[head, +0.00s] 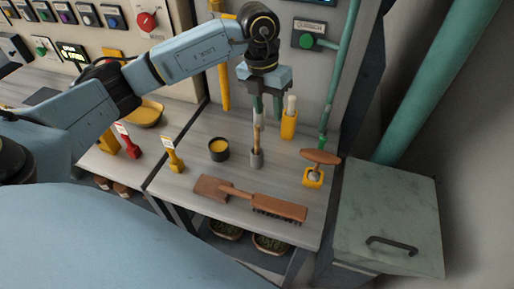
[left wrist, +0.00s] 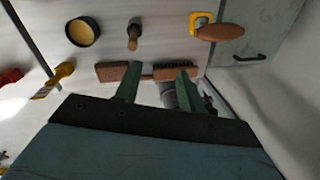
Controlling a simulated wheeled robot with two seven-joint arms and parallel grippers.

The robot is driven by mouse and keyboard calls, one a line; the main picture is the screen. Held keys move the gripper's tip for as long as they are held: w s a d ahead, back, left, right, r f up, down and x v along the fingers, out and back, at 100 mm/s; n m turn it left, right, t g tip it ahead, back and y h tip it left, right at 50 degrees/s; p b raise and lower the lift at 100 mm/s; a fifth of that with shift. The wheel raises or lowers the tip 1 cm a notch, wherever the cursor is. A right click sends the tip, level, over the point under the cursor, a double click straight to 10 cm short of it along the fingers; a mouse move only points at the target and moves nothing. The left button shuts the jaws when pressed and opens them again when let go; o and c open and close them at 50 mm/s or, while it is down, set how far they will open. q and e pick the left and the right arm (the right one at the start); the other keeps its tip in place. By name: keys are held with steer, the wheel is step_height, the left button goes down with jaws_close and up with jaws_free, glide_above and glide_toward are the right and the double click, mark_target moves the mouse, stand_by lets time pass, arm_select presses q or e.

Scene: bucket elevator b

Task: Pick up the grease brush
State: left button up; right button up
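A slim wooden handle (head: 257,137) stands upright in a small grey cup (head: 257,159) on the bench; it looks like the grease brush, with its lower end hidden in the cup. The handle also shows from above in the left wrist view (left wrist: 133,41). My left gripper (head: 267,112) points down, above and slightly behind the handle. Its two green fingers are apart in the left wrist view (left wrist: 157,82), with nothing held between them. The handle lies beyond the fingertips there, not touching them. My right gripper is in neither view.
A dark tin of yellow grease (head: 219,150) stands left of the cup. A yellow holder with a pale handle (head: 289,122) is close behind on the right. A large wooden brush (head: 279,207) lies in front. A wooden-handled tool in a yellow block (head: 313,177) stands at right.

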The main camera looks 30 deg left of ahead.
arm_select(q)
steer(key=a, duration=0.1)
steer(key=a+y, duration=0.1)
steer(key=a, duration=0.1)
steer(key=shift+a+r+n+y, duration=0.2)
steer(key=shift+r+n+y, duration=0.1)
steer(key=shift+r, duration=0.05)
steer(key=p, duration=0.1)
glide_above(257, 135)
steer(key=f, duration=0.7)
steer(key=shift+w+a, duration=0.15)
steer(key=shift+a, duration=0.15)
steer(key=shift+w+d+f+p, duration=0.1)
steer(key=shift+f+p, duration=0.25)
steer(key=shift+f, duration=1.15)
steer(key=shift+w+f+p, duration=0.1)
steer(key=shift+f+p, duration=0.2)
steer(key=shift+f, duration=1.2)
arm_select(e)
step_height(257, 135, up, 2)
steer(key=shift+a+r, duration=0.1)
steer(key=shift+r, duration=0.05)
arm_select(q)
steer(key=shift+c, duration=0.3)
jaws_close()
